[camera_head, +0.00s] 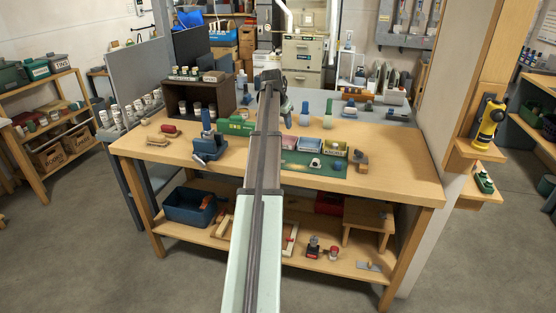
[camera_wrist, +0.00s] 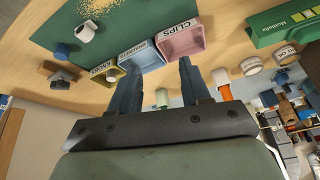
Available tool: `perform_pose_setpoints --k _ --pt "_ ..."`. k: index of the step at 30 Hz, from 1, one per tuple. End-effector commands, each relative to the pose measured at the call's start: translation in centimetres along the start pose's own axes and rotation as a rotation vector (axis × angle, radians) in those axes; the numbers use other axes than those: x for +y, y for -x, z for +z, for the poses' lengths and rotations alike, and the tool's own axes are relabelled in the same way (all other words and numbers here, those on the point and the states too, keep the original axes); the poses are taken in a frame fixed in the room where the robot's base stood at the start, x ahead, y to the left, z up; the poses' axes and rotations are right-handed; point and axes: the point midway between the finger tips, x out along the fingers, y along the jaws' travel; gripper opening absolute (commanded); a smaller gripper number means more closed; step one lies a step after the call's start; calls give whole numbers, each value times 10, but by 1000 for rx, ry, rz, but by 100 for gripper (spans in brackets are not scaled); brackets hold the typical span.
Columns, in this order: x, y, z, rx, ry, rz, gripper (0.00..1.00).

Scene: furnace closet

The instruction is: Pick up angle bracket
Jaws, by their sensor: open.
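I cannot make out the angle bracket for certain in either view. A small grey piece with a flat base (camera_head: 368,265) lies on the lower shelf at the right; it is too small to identify. My gripper (camera_wrist: 160,78) is open, its two dark fingers apart with nothing held between them. In the head view my arm reaches over the middle of the workbench (camera_head: 400,178), and its far end hides part of the bench. In the wrist view a pink bin marked CLIPS (camera_wrist: 182,42), a blue bin (camera_wrist: 140,58) and a yellow bin (camera_wrist: 106,72) show beyond the fingers.
A green mat (camera_head: 300,170) lies under small parts. A green case (camera_head: 235,127), a blue tool (camera_head: 209,143) and a wooden block (camera_head: 361,157) stand on the bench. A dark shelf unit (camera_head: 190,97) is at back left. The bench's front right is clear.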

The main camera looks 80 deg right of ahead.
Motion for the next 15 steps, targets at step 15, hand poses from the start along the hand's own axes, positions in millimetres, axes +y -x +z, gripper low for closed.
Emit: perform_pose_setpoints --k 15 --pt "7 21 77 -36 287 -82 47"
